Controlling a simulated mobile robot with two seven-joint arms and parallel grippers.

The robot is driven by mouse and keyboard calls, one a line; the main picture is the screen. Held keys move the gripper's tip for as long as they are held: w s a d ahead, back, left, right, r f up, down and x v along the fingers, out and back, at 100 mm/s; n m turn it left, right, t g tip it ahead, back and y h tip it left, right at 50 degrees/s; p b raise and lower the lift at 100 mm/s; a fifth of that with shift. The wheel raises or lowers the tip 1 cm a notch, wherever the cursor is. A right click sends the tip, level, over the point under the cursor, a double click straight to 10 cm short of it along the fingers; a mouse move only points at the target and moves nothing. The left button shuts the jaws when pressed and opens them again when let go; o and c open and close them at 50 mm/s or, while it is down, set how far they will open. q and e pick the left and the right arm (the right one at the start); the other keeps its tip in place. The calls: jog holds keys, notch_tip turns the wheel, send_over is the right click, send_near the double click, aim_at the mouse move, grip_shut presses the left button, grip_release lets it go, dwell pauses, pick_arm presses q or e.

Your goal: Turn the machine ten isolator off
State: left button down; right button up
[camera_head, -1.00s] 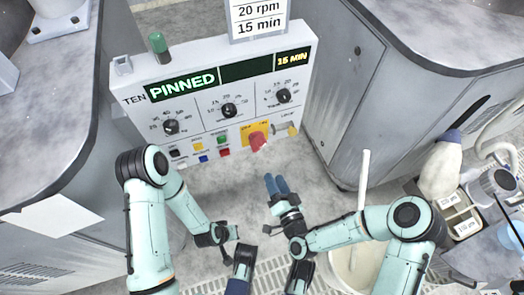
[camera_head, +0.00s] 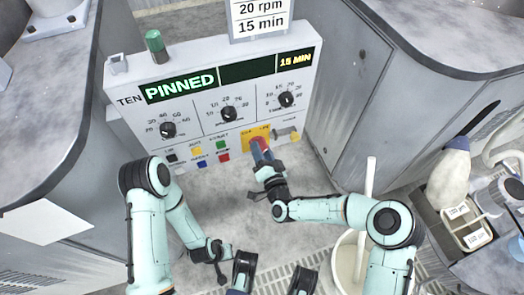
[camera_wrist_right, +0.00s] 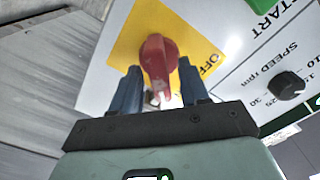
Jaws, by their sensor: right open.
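The machine ten isolator is a red rotary handle (camera_wrist_right: 157,58) on a yellow plate (camera_wrist_right: 190,40) marked OFF. In the head view the yellow plate (camera_head: 249,132) is low on the panel marked TEN, and the handle is partly hidden by my right gripper (camera_head: 262,150). In the right wrist view my right gripper (camera_wrist_right: 158,88) is open, with one blue finger on each side of the handle's lower end. Gaps show beside the handle; contact cannot be told. My left gripper (camera_head: 221,262) hangs low, away from the panel; its jaw opening is unclear.
The panel (camera_head: 200,112) also holds three black dials, several coloured buttons and a green lamp (camera_head: 155,44). A display reads PINNED. Grey cabinets stand on both sides. A white bucket with an upright rod (camera_head: 366,200) and a divided tray (camera_head: 462,225) are at the right.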

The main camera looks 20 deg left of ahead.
grip_shut()
jog(key=shift+a+n, duration=0.1)
jog(key=shift+n, duration=0.3)
jog(key=n, duration=0.3)
jog(key=shift+a+r+n, duration=0.1)
jog(key=shift+n, duration=0.2)
jog(key=n, duration=0.4)
jog(key=shift+s+n, duration=0.1)
jog(key=shift+n, duration=0.2)
jog(key=n, duration=0.4)
jog(key=shift+a, duration=0.15)
jog(key=shift+s+n, duration=0.1)
jog(key=shift+n, duration=2.4)
